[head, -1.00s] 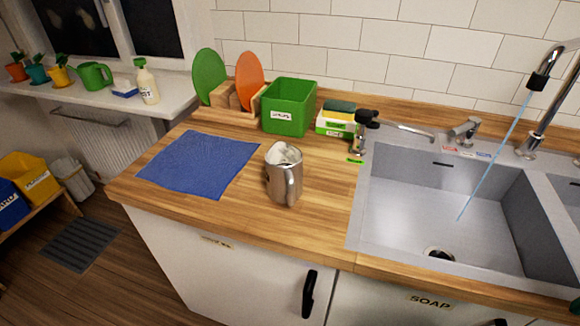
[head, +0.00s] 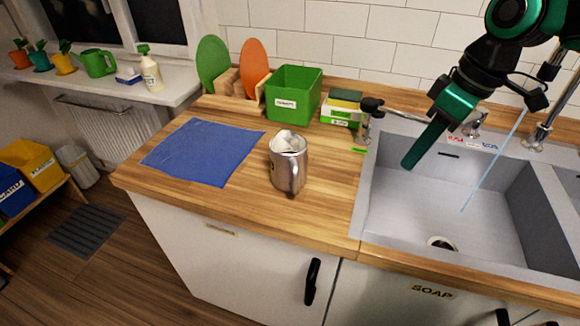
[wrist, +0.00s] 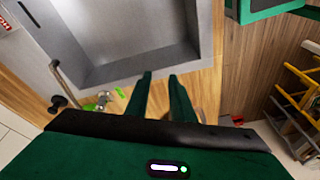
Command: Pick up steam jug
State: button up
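The steam jug (head: 288,165) is a shiny metal pitcher with a handle, upright on the wooden worktop left of the sink. Whitish contents show inside its mouth. My gripper (head: 408,165) is above the left part of the sink in the head view, to the right of the jug and clear of it. In the wrist view, its two green fingers (wrist: 160,75) stand apart with nothing between them. I cannot make out the jug clearly in the wrist view.
A blue cloth (head: 202,152) lies left of the jug. Behind are a green box (head: 292,95), sponges (head: 343,106) and a black-headed tap (head: 371,108). The sink (head: 440,205) lies to the right, with water running. Worktop around the jug is clear.

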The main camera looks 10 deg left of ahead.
jog(key=s+a+r+n+g+y, duration=0.15)
jog(key=a+n, duration=0.25)
jog(key=a, duration=0.5)
jog(key=s+a+r+n, duration=0.15)
jog(key=a+n, duration=0.25)
jog(key=a, duration=0.4)
send_near(296, 195)
jog(key=w+a, duration=0.1)
jog(key=a, duration=0.1)
jog(key=shift+n+g, duration=0.25)
jog(key=shift+n, duration=0.05)
jog(key=shift+x, duration=3)
jog(key=shift+d, duration=0.2)
grip_shut()
